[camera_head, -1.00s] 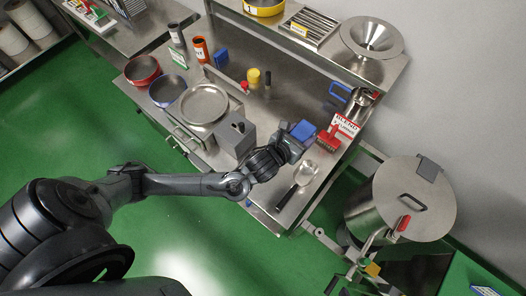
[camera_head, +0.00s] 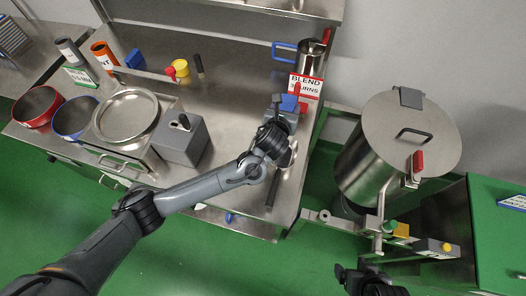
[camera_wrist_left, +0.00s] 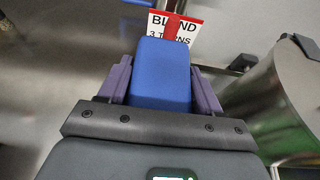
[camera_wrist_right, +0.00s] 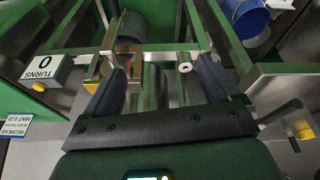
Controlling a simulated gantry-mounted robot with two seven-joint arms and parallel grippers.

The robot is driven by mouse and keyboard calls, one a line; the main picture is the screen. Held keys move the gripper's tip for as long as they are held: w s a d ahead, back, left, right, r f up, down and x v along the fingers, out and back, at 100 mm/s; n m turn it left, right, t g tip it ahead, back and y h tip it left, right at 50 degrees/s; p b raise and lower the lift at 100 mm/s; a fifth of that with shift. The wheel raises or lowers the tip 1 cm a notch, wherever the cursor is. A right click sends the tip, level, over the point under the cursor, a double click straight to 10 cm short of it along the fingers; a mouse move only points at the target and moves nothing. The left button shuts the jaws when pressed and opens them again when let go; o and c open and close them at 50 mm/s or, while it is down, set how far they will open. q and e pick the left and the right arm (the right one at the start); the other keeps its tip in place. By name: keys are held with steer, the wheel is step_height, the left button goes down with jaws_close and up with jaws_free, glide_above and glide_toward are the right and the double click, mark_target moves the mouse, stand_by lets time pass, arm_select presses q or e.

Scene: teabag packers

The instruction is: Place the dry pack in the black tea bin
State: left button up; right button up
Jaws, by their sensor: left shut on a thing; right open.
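My left gripper (camera_head: 284,108) is shut on a blue pack (camera_wrist_left: 162,75), held between its purple fingers above the right part of the steel table. The pack shows small in the head view (camera_head: 290,103), partly covered by the gripper; no label on it is readable. My right gripper (camera_head: 356,280) is at the bottom of the head view. In the right wrist view its fingers (camera_wrist_right: 160,88) are apart with nothing between them. No bin marked black tea can be read in any view.
A BLEND TURNS sign (camera_head: 305,86) stands just beyond the left gripper, with a metal jug (camera_head: 311,57) behind it. A large lidded steel drum (camera_head: 374,172) stands right of the table. A grey box (camera_head: 180,143) and round steel tray (camera_head: 126,116) lie to the left.

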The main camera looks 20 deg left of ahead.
arm_select(q)
steer(key=shift+w+d+f+b, duration=0.25)
steer(key=shift+w+f+b, duration=0.1)
steer(key=shift+f+b, duration=0.1)
steer(key=shift+s+a+f, duration=0.1)
steer(key=shift+a+f, duration=0.05)
steer(key=shift+a, duration=0.05)
steer(key=s+a+f, duration=0.4)
steer(key=a, duration=0.1)
steer(key=s+a+f, duration=0.2)
steer(key=a, duration=0.1)
steer(key=shift+s+a+f, duration=0.2)
steer(key=shift+s+a, duration=0.05)
steer(key=shift+s, duration=0.15)
steer(key=shift+f+b, duration=0.45)
steer(key=shift+f, duration=1.6)
steer(key=o, duration=1.1)
steer(key=shift+f, duration=0.1)
